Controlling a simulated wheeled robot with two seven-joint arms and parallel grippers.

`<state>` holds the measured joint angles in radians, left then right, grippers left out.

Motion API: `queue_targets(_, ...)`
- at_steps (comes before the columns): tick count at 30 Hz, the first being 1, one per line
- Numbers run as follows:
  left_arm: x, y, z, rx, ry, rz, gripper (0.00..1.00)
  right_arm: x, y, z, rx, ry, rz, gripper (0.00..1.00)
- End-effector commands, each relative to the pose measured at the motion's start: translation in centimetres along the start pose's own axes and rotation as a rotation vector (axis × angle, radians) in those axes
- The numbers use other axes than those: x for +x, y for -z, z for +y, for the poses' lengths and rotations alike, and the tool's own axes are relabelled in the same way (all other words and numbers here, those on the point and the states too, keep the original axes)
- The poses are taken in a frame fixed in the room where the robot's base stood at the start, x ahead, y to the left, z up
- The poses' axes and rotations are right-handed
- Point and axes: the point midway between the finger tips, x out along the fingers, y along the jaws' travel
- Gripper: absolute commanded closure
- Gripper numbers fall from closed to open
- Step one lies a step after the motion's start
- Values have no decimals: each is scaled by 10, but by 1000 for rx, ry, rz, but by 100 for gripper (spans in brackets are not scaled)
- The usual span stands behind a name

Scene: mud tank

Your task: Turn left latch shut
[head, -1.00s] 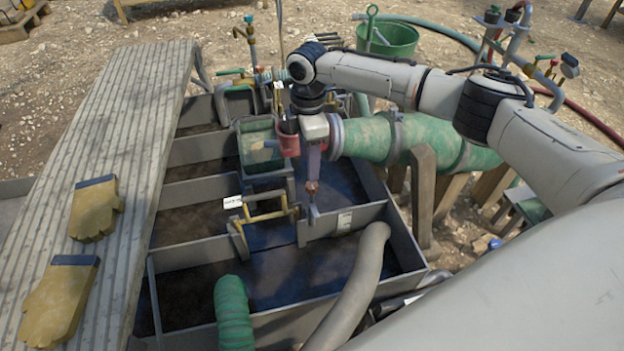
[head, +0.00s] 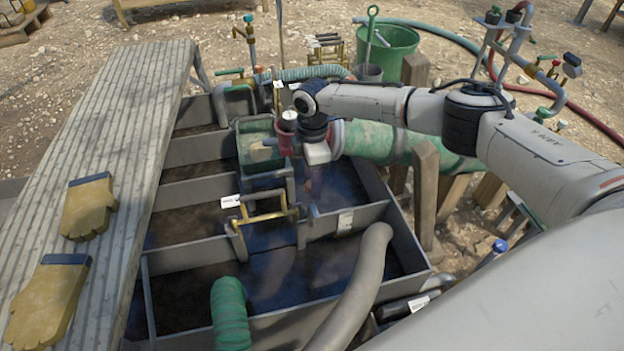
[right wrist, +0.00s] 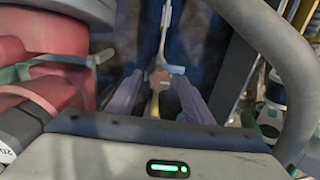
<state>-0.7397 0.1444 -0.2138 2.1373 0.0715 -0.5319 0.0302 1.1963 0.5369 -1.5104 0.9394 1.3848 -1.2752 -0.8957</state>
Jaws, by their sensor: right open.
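A yellow-barred gate (head: 265,218) sits across a divider in the mud tank (head: 412,262). A small grey latch tab (head: 313,213) stands by the right end of its bar. A copper-coloured knob (right wrist: 158,77) and a thin metal bar with a pale blue end (right wrist: 171,69) show at the gap. I cannot tell whether the fingers touch them. My left gripper is not in view.
A red cup-like fitting (head: 285,137) stands close left of my right wrist. A large green pipe (head: 385,143) lies behind the arm. A grey hose (head: 355,285) and a green hose (head: 230,315) enter the front compartment. Yellow gloves (head: 88,207) lie on the plank walkway (head: 125,150).

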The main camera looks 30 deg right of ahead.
Motion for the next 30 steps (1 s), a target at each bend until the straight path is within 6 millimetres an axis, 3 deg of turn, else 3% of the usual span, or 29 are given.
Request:
queue_targets(4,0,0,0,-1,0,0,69,0,0,0,0,1,0,55)
queue_targets(11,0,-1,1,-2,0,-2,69,0,0,0,0,1,0,94)
queue_targets(20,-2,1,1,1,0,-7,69,-1,0,-1,33,3,1,95)
queue_targets(30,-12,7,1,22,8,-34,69,-3,1,-3,245,7,0,95)
